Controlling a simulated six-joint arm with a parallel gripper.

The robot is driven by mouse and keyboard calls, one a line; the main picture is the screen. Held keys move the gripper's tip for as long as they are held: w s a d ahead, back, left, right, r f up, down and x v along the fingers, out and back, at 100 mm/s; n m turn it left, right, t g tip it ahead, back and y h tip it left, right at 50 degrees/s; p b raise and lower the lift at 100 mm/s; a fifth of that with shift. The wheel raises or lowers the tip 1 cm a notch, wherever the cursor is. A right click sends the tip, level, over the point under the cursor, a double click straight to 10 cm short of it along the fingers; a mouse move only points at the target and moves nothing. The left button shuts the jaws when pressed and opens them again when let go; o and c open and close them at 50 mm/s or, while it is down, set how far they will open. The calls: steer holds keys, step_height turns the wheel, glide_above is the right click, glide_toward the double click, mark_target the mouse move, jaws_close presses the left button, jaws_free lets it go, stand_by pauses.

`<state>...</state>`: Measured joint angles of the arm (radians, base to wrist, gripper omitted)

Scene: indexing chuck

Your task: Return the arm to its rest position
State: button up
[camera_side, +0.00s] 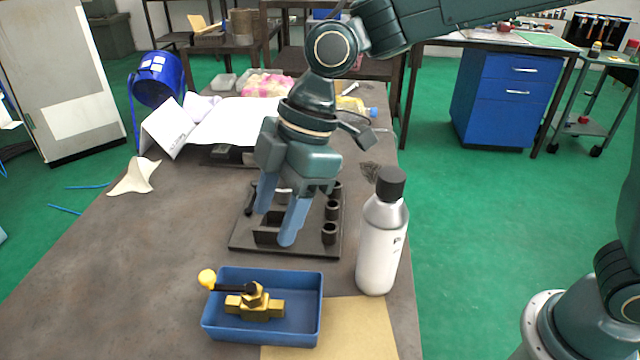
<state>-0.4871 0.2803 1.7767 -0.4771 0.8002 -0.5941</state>
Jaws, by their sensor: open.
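My gripper (277,228) hangs from my teal arm above a dark holder block (242,243) in the middle of the table. Its two blue fingers point down and stand apart, with nothing seen between them. The holder block has a square socket and several round cups along its right side; my fingers hide part of it. Whether the fingertips are above or down at the block is hard to tell from this angle.
A blue tray (214,334) with a brass valve (258,305) sits in front. A white bottle with a black cap (380,245) stands right of the holder. Papers (235,122), a cloth (134,177) and clutter lie behind. The table's left front (110,270) is clear.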

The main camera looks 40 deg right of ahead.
steer(key=s+d+r+m+t+h, duration=0.1)
steer(key=s+d+r+m+t, duration=0.25)
steer(key=d, duration=0.55)
steer(key=s+d+r+m+h, duration=0.1)
steer(key=s+d+r+m, duration=0.2)
steer(key=d+r+m, duration=0.45)
steer(key=s+d+f+m+t+h, duration=0.1)
steer(key=s+d+f+m, duration=0.4)
steer(key=s+d, duration=0.6)
steer(key=shift+s+d+f+m+t+h, duration=0.4)
steer(key=shift+d+f+h, duration=0.4)
steer(key=shift+d+f, duration=0.15)
steer(key=shift+w, duration=0.1)
